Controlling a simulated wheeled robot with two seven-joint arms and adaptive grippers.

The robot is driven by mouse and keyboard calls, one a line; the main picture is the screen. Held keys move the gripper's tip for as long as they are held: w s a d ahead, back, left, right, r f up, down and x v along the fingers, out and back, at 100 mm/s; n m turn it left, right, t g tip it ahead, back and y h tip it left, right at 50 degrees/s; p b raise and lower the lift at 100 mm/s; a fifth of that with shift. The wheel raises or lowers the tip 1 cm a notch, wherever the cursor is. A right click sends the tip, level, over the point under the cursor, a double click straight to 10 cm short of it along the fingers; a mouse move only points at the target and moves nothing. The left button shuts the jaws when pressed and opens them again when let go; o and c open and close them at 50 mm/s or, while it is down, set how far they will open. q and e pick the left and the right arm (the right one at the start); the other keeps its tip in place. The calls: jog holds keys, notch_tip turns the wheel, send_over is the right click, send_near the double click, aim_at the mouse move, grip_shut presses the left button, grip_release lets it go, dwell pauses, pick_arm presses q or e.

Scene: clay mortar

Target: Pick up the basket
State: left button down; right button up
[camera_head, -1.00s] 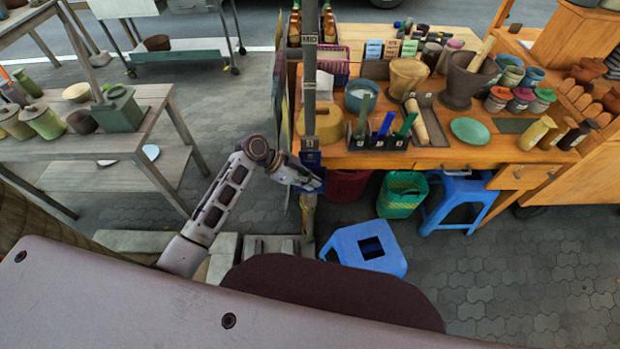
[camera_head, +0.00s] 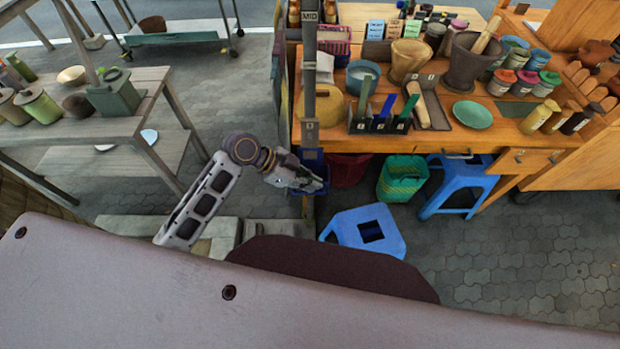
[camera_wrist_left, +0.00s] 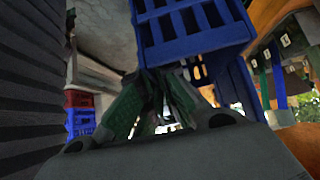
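A blue slotted plastic basket (camera_wrist_left: 190,28) fills the upper middle of the left wrist view, close in front of my left fingers. In the head view a blue basket (camera_head: 320,167) shows partly, by the post at the table's left front corner and behind my left gripper (camera_head: 312,185). In the left wrist view my left fingers (camera_wrist_left: 158,92) reach up to the basket's lower edge and look close together. Whether they grip its wall is hidden. A green basket (camera_head: 402,180) and a dark red one (camera_head: 346,169) stand under the table. My right gripper is not in view.
The wooden table (camera_head: 470,140) holds pots, jars and a tool caddy. A grey post (camera_head: 310,95) rises close to my gripper. Blue stools (camera_head: 345,228) stand before the table. A shelf unit (camera_head: 140,130) is at left. Paving at right is clear.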

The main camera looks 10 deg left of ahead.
pick_arm(q)
jog(key=shift+s, duration=0.15)
jog(key=shift+r, duration=0.3)
dwell(0.6)
jog(key=shift+r+p, duration=0.45)
jog(key=shift+p, duration=0.35)
jog(key=shift+s, duration=0.1)
jog(key=s+d+p, duration=0.2)
jog(key=s+p, duration=0.1)
jog(key=s, duration=0.6)
jog(key=shift+s, duration=0.25)
dwell(1.8)
dwell(0.5)
